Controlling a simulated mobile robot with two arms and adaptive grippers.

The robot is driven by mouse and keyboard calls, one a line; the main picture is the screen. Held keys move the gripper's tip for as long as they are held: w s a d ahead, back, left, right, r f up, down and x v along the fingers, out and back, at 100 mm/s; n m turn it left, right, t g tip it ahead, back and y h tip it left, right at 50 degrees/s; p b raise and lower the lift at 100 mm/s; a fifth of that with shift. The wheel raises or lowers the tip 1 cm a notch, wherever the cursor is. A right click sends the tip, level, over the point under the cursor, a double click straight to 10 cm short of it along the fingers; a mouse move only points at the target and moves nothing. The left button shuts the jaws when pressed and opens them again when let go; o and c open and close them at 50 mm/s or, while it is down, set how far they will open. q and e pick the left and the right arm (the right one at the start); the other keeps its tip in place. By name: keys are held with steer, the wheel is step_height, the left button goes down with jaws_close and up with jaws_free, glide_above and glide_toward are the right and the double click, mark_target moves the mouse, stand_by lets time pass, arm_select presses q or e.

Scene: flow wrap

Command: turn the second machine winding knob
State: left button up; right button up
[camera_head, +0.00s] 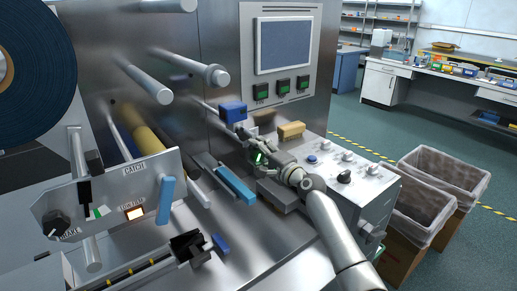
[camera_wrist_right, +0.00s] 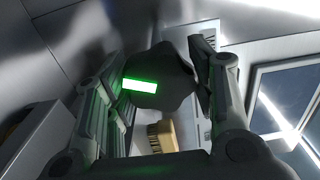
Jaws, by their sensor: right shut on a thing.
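The dark winding knob (camera_wrist_right: 165,88), lobed in outline and with a lit green bar on it, fills the space between the fingers of my right gripper (camera_wrist_right: 158,62) in the right wrist view. The fingers are closed on its two sides. In the head view my right gripper (camera_head: 252,143) is at the machine, below the screen and between a blue block and a tan block. The knob cannot be made out clearly there because the gripper covers it. My left gripper is not in view.
The blue block (camera_head: 233,111) and tan block (camera_head: 291,130) are close to my right gripper. A control box (camera_head: 345,178) with several knobs stands right of my forearm. Metal rollers (camera_head: 147,84) stick out at left. Two lined bins (camera_head: 445,172) stand on the floor at right.

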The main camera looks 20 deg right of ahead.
steer(key=shift+f+m+p, duration=0.1)
steer(key=shift+m+p, duration=0.5)
steer(key=shift+m, duration=0.7)
steer(key=o, duration=1)
steer(key=shift+o, duration=0.2)
steer(key=shift+s, duration=0.1)
steer(key=v, duration=1.2)
